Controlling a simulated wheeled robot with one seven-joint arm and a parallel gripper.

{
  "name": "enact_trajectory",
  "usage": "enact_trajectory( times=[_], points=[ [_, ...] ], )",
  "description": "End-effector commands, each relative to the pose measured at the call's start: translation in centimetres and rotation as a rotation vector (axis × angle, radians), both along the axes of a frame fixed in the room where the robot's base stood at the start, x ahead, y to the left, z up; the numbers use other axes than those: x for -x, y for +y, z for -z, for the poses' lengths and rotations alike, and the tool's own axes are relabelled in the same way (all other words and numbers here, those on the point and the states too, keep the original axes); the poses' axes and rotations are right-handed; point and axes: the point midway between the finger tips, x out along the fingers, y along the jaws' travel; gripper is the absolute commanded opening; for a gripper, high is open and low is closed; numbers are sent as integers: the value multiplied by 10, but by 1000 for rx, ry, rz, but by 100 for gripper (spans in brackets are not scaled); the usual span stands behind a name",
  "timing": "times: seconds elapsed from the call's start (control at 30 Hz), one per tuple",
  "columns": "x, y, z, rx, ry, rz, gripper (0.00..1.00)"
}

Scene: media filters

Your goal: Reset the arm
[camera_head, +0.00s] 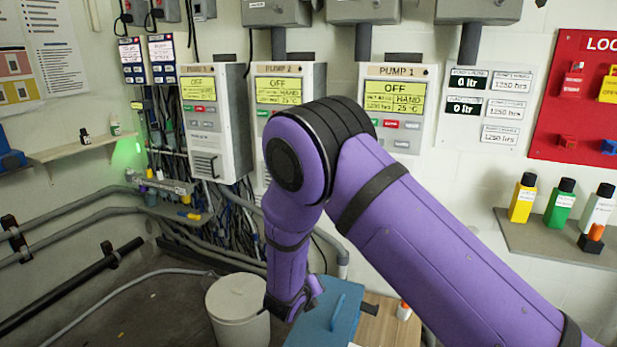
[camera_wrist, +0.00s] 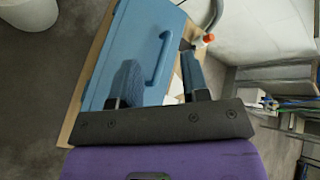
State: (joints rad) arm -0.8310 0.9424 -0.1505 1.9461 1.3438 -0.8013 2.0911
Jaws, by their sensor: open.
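My purple arm reaches from the lower right of the head view, bends in front of the pump panels and hangs down. My gripper (camera_wrist: 158,82) shows in the wrist view with its two dark fingers apart and nothing between them. It is over or near a blue case (camera_wrist: 120,50) with a raised handle; I cannot tell whether it touches it. The blue case also shows in the head view (camera_head: 325,325), at the bottom beside my wrist. In the head view the fingertips cannot be made out.
A white bin (camera_head: 240,310) stands left of my wrist. The case lies on a wooden surface (camera_head: 385,330) with a small orange-capped bottle (camera_head: 404,310). Pump panels (camera_head: 398,110) line the wall behind. A shelf (camera_head: 560,238) at right holds several bottles; grey floor lies at left.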

Motion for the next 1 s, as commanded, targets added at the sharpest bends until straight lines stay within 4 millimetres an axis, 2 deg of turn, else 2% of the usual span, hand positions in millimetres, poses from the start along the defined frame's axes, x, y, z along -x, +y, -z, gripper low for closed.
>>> enact_trajectory(
  times=[0.03, 0.2, 0.47, 0.77, 1.0],
  points=[
    [-7, -2, -20, -4, 25, -42, 42],
    [-20, -9, -78, 21, 116, -226, 42],
    [-22, -31, -168, 107, 197, -536, 42],
    [7, -72, -264, 290, 230, -900, 42],
    [52, -113, -327, 500, 235, -1177, 42]
  ],
)
